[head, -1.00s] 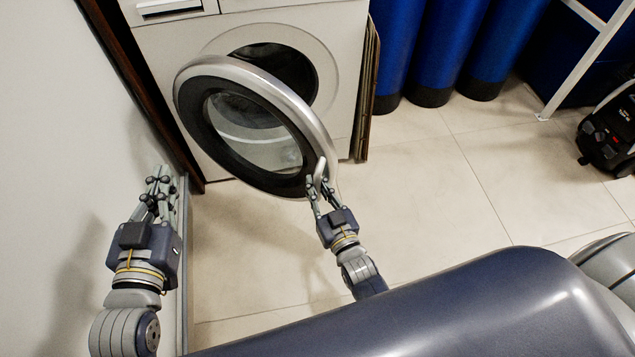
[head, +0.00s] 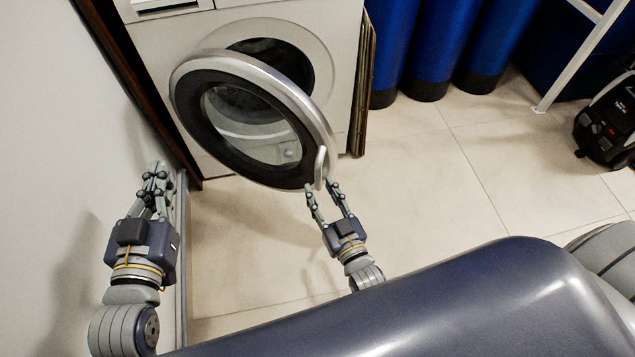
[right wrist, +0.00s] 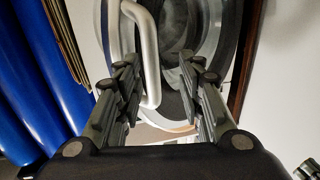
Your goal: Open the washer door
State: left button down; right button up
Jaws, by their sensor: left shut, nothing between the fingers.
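The white washer (head: 343,50) stands at the top of the head view. Its round door (head: 190,110), with a silver rim and dark glass ring, stands swung open, and the dark drum opening (head: 275,60) shows behind it. The silver door handle (head: 320,167) is on the door's lower right edge. My right gripper (head: 322,188) is open just below the handle. In the right wrist view the handle (right wrist: 151,60) lies near the left finger, beyond the open fingers, and nothing is gripped. My left gripper (head: 155,175) is shut and empty by the left wall, away from the door.
Several blue cylinders (head: 436,45) stand right of the washer, with thin brown panels (head: 365,85) between. A pale metal frame (head: 570,65) and a black machine (head: 606,125) are at the far right. The tiled floor (head: 440,185) in the middle is clear.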

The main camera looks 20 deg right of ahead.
jog(key=s, duration=0.8)
jog(key=shift+s+d, duration=0.25)
jog(key=shift+d, duration=0.2)
